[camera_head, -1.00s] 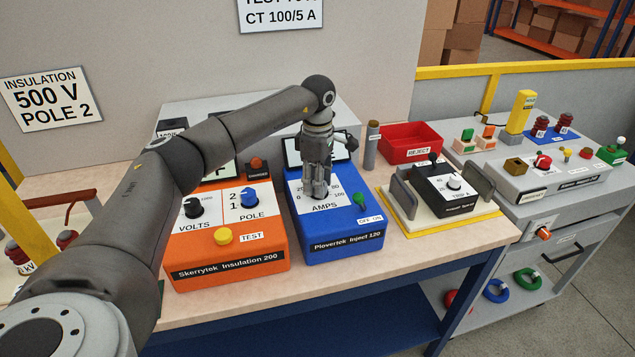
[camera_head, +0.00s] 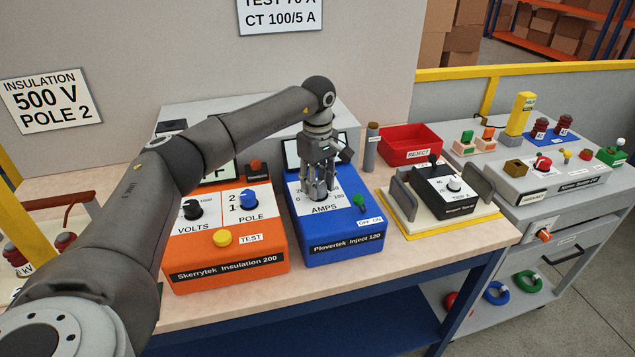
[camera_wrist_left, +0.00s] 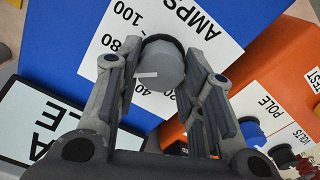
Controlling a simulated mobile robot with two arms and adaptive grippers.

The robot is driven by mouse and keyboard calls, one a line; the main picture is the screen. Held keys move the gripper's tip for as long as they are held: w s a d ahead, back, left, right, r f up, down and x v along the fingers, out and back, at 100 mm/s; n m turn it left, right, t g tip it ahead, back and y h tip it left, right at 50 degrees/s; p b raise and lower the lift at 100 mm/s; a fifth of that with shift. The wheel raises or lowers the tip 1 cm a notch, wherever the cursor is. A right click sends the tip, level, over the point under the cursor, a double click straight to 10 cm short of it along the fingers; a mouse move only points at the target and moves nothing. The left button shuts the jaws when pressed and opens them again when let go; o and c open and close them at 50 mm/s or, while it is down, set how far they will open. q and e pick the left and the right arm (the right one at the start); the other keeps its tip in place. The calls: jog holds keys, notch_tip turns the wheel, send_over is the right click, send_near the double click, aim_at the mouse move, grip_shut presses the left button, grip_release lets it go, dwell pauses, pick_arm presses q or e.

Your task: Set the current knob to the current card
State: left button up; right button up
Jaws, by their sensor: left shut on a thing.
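The current knob is a round grey knob (camera_wrist_left: 165,62) with a white mark, on the AMPS scale of the blue Plovertek Inject 120 box (camera_head: 345,240). In the left wrist view its white mark points toward the left finger, on the side of the scale numbers; I cannot tell the exact value. My left gripper (camera_head: 320,190) comes down from above with its fingers on both sides of the knob, shut on it. In the head view the fingers hide the knob. The current card (camera_head: 280,15) hangs on the wall, its top line cut off; it seems to read TEST 70 A, CT 100/5 A. My right gripper is not in view.
The orange Skerrytek box (camera_head: 228,250) stands close on the left. A green switch (camera_head: 359,201) marked OFF ON is right of the knob. A black device (camera_head: 448,190) on a yellow-edged base, a red REJECT bin (camera_head: 410,140) and a grey cylinder (camera_head: 372,140) stand to the right.

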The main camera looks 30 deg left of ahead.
pick_arm(q)
jog(key=shift+w+r, duration=0.1)
jog(key=o, duration=1)
jog(key=shift+o, duration=0.2)
notch_tip(320, 180, up, 12)
dwell(0.4)
